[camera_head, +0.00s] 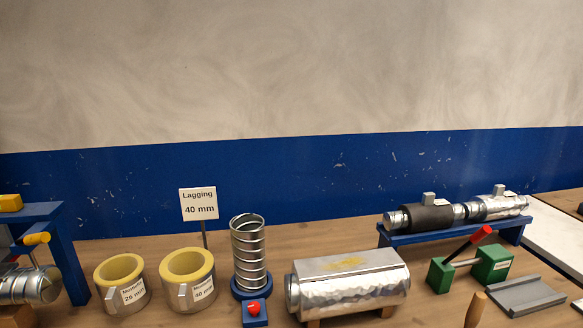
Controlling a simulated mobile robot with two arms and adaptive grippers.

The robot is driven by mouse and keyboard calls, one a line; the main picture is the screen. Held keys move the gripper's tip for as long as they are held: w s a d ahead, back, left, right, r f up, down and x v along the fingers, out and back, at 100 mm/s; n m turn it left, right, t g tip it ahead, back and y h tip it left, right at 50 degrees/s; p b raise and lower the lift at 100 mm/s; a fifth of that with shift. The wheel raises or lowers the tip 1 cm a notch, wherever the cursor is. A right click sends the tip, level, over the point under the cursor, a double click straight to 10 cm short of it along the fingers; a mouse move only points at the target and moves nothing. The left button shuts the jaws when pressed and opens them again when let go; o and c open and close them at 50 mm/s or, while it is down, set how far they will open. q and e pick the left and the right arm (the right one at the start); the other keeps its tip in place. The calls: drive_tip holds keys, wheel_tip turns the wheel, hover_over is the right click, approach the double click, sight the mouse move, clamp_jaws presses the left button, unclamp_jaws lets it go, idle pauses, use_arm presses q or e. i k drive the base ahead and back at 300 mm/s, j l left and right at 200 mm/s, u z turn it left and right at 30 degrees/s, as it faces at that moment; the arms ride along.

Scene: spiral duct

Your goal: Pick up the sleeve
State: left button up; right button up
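Two short ring-shaped lagging sleeves with yellow lining and grey outer skin stand upright on the wooden table at the left. The left sleeve (122,284) is labelled 25 mm. The slightly larger sleeve (188,280) beside it is labelled 40 mm. A sign (199,204) behind them reads "Lagging 40 mm". A spiral metal duct (249,253) stands upright on a round blue base to their right. Neither of my grippers is in view.
A red button (254,308) on a blue block is in front of the spiral duct. A silver-clad duct section (347,282) lies centre right. A blue rack (455,234) holds ducts behind a green device (470,267) with a red-handled lever. A blue frame (62,254) stands far left.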

sight(189, 283)
drive_tip(key=k+l+u, duration=0.25)
drive_tip(key=k+u, duration=0.2)
drive_tip(key=k+l+u, duration=0.15)
drive_tip(key=k+u, duration=0.3)
drive_tip(key=i, duration=0.1)
